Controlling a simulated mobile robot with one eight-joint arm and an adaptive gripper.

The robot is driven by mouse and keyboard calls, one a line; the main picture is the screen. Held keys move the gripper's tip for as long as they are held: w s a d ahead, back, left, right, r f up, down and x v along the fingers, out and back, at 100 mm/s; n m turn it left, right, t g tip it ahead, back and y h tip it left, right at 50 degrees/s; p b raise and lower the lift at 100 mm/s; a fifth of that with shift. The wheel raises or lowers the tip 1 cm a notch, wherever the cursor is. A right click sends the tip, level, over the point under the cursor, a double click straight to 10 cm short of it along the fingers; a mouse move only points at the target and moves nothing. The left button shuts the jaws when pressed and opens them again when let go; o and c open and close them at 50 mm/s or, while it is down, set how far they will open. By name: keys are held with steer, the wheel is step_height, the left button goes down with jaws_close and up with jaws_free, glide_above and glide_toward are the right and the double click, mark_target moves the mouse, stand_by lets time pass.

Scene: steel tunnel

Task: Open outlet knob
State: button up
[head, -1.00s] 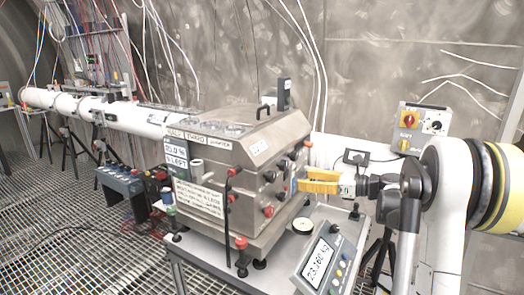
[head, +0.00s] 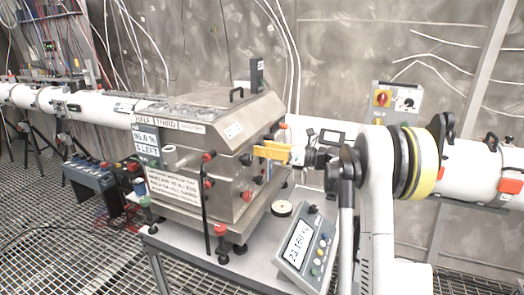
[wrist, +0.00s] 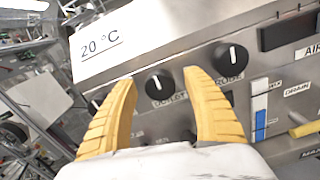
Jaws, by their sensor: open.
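The outlet knob (wrist: 159,88) is a round black knob with a white pointer line on the steel box's panel. Its partly covered label below seems to read OUTLET. My gripper (wrist: 161,77) is open, with one yellow finger on each side of the knob in the wrist view. The fingers appear apart from the knob; I cannot tell how deep they reach. In the head view my gripper (head: 272,151) is at the right face of the steel box (head: 180,145), and the knob cannot be made out there.
A second black knob (wrist: 231,60) sits close to the right finger. A third knob (wrist: 97,99) is partly hidden by the left finger. A yellow-handled valve (wrist: 304,129) is at the right. A scale display (head: 305,243) stands on the table below my arm.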

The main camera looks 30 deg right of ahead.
steer(key=c, duration=1.2)
